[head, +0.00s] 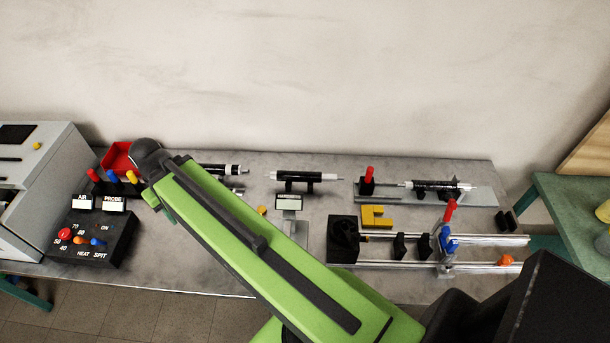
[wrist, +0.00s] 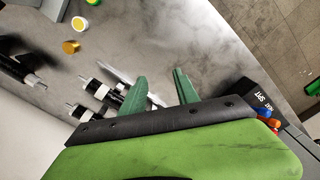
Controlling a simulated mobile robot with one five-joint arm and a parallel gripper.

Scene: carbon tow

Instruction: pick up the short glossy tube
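Two short black tubes with white bands and pale rod ends lie side by side left of my gripper in the wrist view: one nearer the bench middle (wrist: 97,88), one nearer the wall (wrist: 81,112). I cannot tell which is the short glossy one. In the head view my arm partly hides them; the end of one black tube (head: 226,169) shows beside it.
A longer black tube (head: 306,176) rests on a stand, and another (head: 438,185) sits in a fixture on the right. A control box (head: 97,236) and a red bin (head: 117,158) stand at left. A yellow block (head: 376,217) and rails (head: 480,239) lie at right.

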